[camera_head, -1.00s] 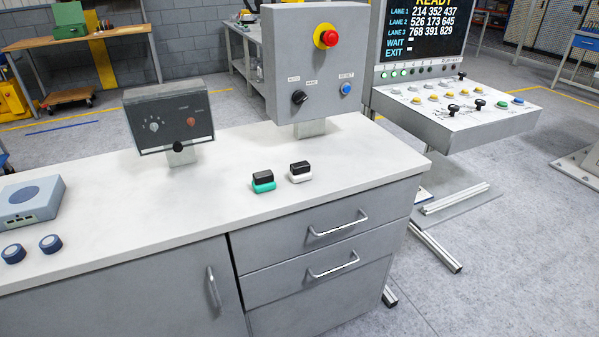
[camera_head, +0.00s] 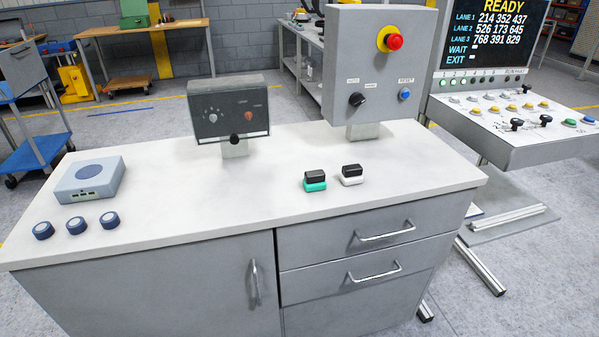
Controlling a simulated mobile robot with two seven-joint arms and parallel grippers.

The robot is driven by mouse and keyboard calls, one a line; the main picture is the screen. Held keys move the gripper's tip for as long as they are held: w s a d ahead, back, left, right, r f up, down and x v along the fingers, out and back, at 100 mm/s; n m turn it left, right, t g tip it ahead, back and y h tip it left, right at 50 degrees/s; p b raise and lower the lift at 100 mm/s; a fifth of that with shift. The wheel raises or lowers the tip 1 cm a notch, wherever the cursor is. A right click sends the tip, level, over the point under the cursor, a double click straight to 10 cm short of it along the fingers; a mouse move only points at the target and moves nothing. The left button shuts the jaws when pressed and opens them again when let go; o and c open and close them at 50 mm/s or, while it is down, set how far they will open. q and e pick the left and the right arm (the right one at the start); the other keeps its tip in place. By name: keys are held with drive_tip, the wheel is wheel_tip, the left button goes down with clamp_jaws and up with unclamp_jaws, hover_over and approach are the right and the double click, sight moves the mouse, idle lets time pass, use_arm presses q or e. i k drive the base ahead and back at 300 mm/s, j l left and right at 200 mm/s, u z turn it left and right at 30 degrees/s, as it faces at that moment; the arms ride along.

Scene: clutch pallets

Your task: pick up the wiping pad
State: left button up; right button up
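Two small block-like items stand side by side on the white worktop, slightly apart. One has a black top and a green base (camera_head: 315,181); the other has a black top and a white base (camera_head: 351,175). Either could be the wiping pad; I cannot tell which from this view. Both rest near the front edge, above the drawers. Neither of my grippers is in view.
The worktop (camera_head: 250,190) has free room around both items. Behind stand a dark control box (camera_head: 228,107) and a grey panel with a red button (camera_head: 372,75). At left are a grey-blue box (camera_head: 90,180) and several round blue-white pieces (camera_head: 77,224). A sloped console (camera_head: 520,125) stands right.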

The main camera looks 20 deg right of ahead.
sight(351, 174)
drive_tip(key=l+u, duration=0.25)
drive_tip(key=u, duration=0.2)
drive_tip(key=l+u, duration=0.3)
drive_tip(key=u, duration=0.15)
drive_tip(key=l+u, duration=0.25)
drive_tip(key=k+l+u, duration=0.25)
drive_tip(key=l, duration=0.15)
drive_tip(key=k+l+u, duration=0.1)
drive_tip(key=l, duration=0.25)
drive_tip(key=k+l+u, duration=0.15)
drive_tip(key=l, duration=0.25)
